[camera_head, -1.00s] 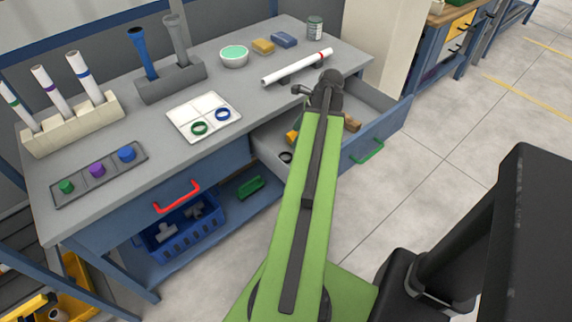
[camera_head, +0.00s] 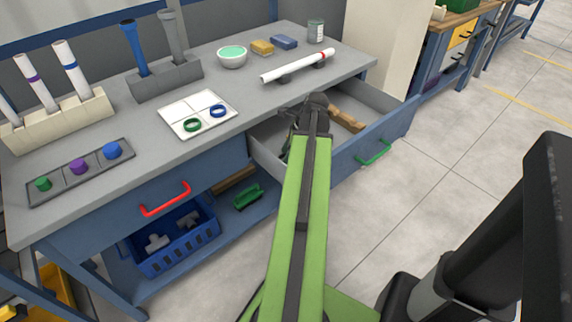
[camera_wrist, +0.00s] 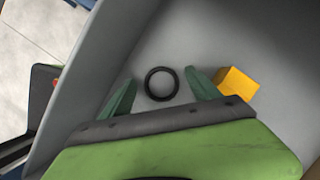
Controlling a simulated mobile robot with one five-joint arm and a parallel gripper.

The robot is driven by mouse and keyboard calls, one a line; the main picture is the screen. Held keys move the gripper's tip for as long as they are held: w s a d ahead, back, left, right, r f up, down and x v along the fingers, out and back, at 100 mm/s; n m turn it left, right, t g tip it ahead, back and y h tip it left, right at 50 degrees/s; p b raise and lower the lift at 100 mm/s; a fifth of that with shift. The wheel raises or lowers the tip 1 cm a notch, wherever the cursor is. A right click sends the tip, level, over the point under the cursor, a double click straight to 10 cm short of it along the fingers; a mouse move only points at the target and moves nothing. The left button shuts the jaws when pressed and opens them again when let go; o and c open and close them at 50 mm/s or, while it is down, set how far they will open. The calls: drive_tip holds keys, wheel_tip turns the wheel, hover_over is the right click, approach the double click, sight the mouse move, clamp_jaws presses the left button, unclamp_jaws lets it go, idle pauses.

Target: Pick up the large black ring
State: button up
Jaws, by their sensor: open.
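The large black ring (camera_wrist: 149,84) lies flat on the grey floor of the open drawer (camera_head: 373,133), in the wrist view. My gripper (camera_wrist: 161,92) is open, with one green finger on each side of the ring in that view. The ring looks apart from both fingers; how far the fingers are above it I cannot tell. In the head view my gripper (camera_head: 291,137) is over the left part of the drawer, and my arm hides the ring there.
A yellow block (camera_wrist: 237,88) lies right beside the right finger in the wrist view. Drawer walls rise close around. A brown wooden piece (camera_head: 346,120) lies in the drawer. On the worktop above are a white tray (camera_head: 179,127) with two rings and a white pipe (camera_head: 297,67).

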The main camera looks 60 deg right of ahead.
drive_tip(key=shift+c, duration=0.4)
drive_tip(key=c, duration=1.3)
drive_tip(key=shift+r, duration=0.1)
drive_tip(key=shift+r+p, duration=0.45)
drive_tip(key=shift+p, duration=0.05)
wheel_tip(320, 180, up, 4)
drive_tip(key=p, duration=0.3)
drive_tip(key=shift+f+p, duration=0.1)
drive_tip(key=shift+p, duration=0.3)
drive_tip(key=s+d+r+p, duration=0.3)
drive_tip(key=s+r+p, duration=0.3)
drive_tip(key=s, duration=0.5)
wheel_tip(320, 180, up, 9)
drive_tip(key=p, duration=0.9)
drive_tip(key=shift+s+r, duration=0.15)
drive_tip(key=shift+r, duration=0.05)
